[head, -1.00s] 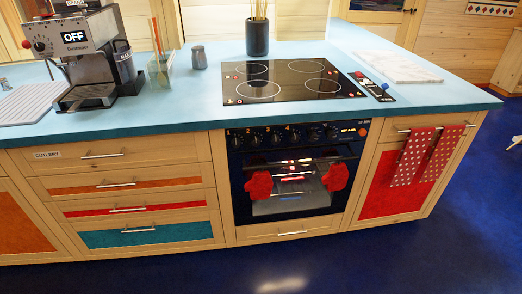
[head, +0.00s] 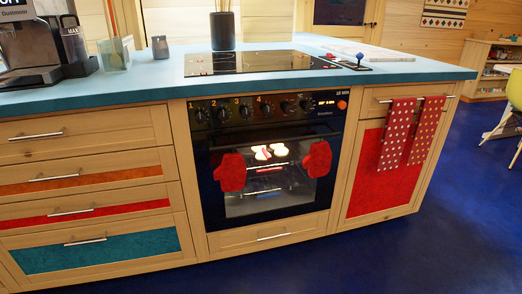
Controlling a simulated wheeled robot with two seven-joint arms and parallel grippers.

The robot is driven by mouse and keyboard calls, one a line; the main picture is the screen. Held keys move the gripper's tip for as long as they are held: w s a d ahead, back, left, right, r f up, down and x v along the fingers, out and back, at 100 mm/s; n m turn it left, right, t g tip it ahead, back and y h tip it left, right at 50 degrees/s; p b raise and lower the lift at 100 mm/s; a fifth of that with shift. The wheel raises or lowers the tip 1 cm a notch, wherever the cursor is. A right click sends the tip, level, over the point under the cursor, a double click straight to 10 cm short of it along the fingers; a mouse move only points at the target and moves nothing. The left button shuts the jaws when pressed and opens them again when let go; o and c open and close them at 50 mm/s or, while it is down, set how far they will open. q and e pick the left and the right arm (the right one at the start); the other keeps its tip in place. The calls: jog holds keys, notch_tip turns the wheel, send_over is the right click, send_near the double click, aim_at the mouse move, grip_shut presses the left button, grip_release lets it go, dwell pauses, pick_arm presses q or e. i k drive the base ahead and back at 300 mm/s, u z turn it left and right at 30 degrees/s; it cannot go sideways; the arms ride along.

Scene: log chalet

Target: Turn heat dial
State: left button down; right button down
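The black oven (head: 268,165) is built into the wooden counter in the middle of the head view. Its control panel (head: 262,107) runs along the top, with a row of several black knobs, some marked with numbers. An orange-red round knob or button (head: 342,105) sits at the panel's right end, beside a small lit display (head: 325,104). I cannot read which knob is the heat dial. The oven door is shut and the inside is lit. Neither of my grippers is in view.
Red oven mitts (head: 232,172) hang at the door handle. A black hob (head: 258,62) lies in the blue worktop (head: 420,75). Dotted towels (head: 398,131) hang at the right cupboard. A coffee machine (head: 42,48) stands at the left. The blue floor (head: 440,220) is clear.

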aim_at(308, 107)
jog(key=u, duration=0.3)
jog(key=i, duration=1.25)
jog(key=z, duration=0.45)
